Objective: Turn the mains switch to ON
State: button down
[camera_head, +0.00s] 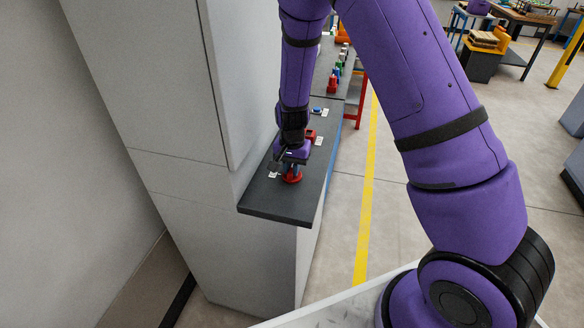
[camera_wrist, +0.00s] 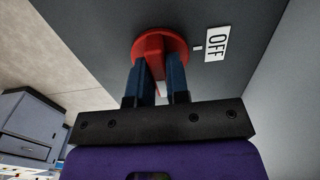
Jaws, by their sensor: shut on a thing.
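The mains switch (camera_wrist: 178,43) is a red round knob with a raised grip bar, set on a dark grey surface. In the head view it shows as a red disc (camera_head: 292,179) near the front end of the dark ledge (camera_head: 275,206). A white label reading OFF (camera_wrist: 215,44) lies beside it in the wrist view, with a small pale mark between label and knob. My gripper (camera_wrist: 160,68) has its two blue fingers on either side of the red bar, shut on it. The bar is partly hidden by the fingers. In the head view my gripper (camera_head: 292,170) stands over the knob, pointing down.
Further along the ledge sit a red control (camera_head: 310,134) with a white label (camera_head: 319,141) and a blue one (camera_head: 316,110). A tall grey cabinet wall (camera_head: 215,90) rises at the ledge's left. Open floor with a yellow line (camera_head: 366,200) lies to its right.

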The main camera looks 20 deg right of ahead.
jog(key=c, duration=1.1)
grip_release()
notch_tip(320, 180, up, 11)
